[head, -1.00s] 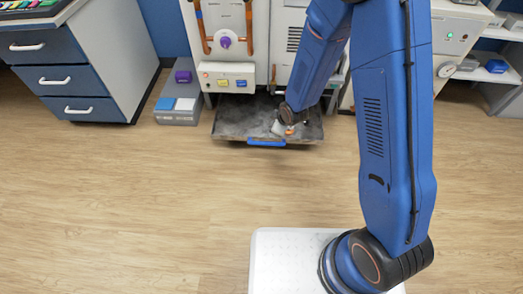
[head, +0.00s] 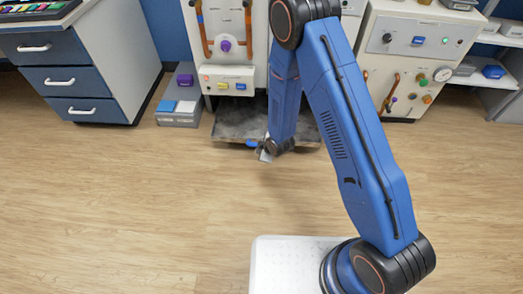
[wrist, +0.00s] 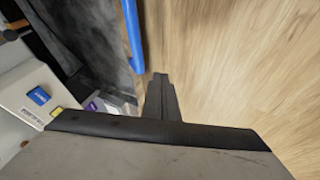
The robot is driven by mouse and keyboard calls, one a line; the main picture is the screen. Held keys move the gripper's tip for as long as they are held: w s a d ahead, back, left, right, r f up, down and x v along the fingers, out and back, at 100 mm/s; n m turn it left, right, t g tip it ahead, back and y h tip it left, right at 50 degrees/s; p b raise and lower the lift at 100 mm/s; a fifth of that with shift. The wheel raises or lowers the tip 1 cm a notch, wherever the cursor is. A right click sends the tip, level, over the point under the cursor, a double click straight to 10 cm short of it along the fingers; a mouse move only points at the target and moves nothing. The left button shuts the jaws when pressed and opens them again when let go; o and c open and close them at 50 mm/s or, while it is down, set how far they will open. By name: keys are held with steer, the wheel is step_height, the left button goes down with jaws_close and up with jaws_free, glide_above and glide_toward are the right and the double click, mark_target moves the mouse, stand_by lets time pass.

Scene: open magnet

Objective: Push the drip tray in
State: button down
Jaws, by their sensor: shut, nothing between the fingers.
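The drip tray (head: 232,124) is a dark grey, shallow tray standing out from under the white cabinet, just above the floor. Its blue handle (head: 252,143) is on the front edge. My arm hides part of the tray's right half. My gripper (head: 264,156) is shut and empty, low in front of the tray's front edge beside the handle. In the wrist view, my gripper (wrist: 160,77) points past the near end of the blue handle (wrist: 133,32), with the tray (wrist: 90,40) to the left. I cannot tell whether gripper and handle touch.
The white cabinet (head: 228,78) stands behind the tray. A grey box with a purple block (head: 185,79) stands left of it, beside a drawer unit (head: 75,80). Another white cabinet (head: 410,60) is at the right. The wooden floor (head: 150,200) in front is clear.

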steer(key=w+a+f, duration=0.1)
steer(key=w+f, duration=0.4)
steer(key=w, duration=0.1)
steer(key=shift+a, duration=0.25)
steer(key=shift+w, duration=0.2)
